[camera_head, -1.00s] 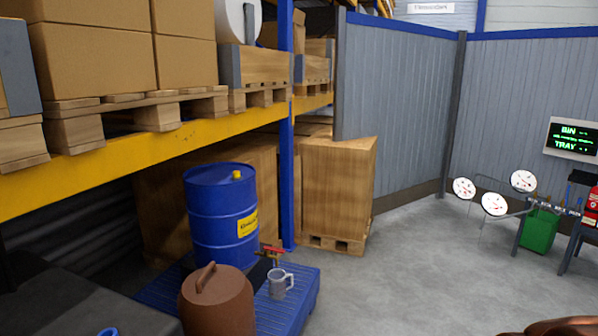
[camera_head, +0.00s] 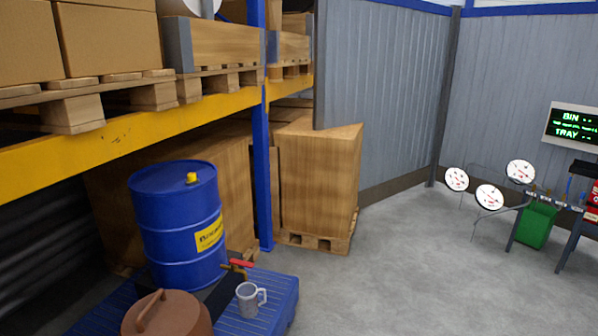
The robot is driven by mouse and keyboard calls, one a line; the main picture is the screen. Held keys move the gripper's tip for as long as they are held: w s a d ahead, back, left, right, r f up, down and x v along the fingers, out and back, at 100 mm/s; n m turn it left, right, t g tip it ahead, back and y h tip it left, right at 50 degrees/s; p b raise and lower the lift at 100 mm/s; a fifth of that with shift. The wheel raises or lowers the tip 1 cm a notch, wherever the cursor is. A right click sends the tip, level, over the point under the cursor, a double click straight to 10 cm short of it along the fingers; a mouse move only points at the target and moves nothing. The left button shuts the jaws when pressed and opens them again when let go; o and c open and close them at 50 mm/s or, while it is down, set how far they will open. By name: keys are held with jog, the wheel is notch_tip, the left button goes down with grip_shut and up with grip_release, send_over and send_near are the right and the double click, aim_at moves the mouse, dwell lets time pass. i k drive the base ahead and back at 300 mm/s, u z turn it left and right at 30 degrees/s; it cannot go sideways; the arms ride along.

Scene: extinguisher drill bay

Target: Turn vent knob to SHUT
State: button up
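I cannot make out a knob marked vent or SHUT. A blue drum (camera_head: 178,226) with a yellow label stands upright at the lower left. A small yellow fitting (camera_head: 192,179) sits on its top; whether this is the vent knob, I cannot tell. A tap with a red handle (camera_head: 241,263) is by the drum's lower right side. My gripper is not in view.
A blue slatted platform (camera_head: 283,303) bears the drum and a grey mug (camera_head: 249,299). A brown lidded container (camera_head: 167,318) is in front. Racking with a yellow beam (camera_head: 110,137) overhangs the left. A crate (camera_head: 321,181) stands behind.

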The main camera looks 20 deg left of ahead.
aim_at(192, 177)
jog(key=u, duration=0.05)
jog(key=i, duration=2)
jog(key=u, duration=0.9)
jog(key=i, duration=1.05)
jog(key=u, duration=1.55)
jog(key=i, duration=0.65)
jog(key=u, duration=0.45)
